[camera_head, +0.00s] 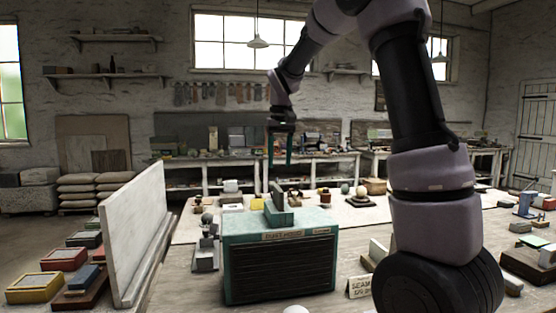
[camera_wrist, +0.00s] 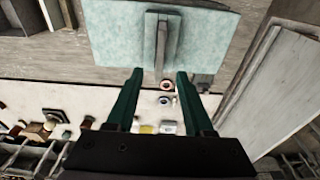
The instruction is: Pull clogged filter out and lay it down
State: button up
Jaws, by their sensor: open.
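A teal box (camera_head: 327,219) with a dark slatted front and a small label stands on the table; its mottled top shows in the wrist view (camera_wrist: 108,32). A grey-teal upright piece (camera_head: 279,208), which looks like the filter, rises from the box top. In the wrist view this piece (camera_wrist: 161,42) is a narrow bar, with its lower part hidden. My gripper (camera_head: 280,163) is above the box, apart from the piece. Its two teal fingers are spread and empty in the wrist view (camera_wrist: 156,74), with the bar's line falling between them.
A tall white panel (camera_head: 133,238) stands left of the box. Small trays (camera_head: 64,259) lie beyond it. A small grey stand (camera_head: 206,252) is close to the box's left side. Several small items, including a yellow block (camera_head: 257,204), sit behind. A sign (camera_head: 359,287) stands at the right.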

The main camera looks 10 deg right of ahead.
aim_at(278, 188)
jog(key=shift+w+a+f, duration=0.1)
jog(key=shift+w+f, duration=0.1)
jog(key=shift+f, duration=0.1)
jog(key=f, duration=0.3)
jog(key=w+f, duration=0.1)
jog(key=f, duration=0.6)
jog(key=shift+w+f, duration=0.15)
jog(key=shift+f, duration=0.05)
grip_shut()
jog(key=shift+r, duration=0.1)
jog(key=shift+r, duration=3.4)
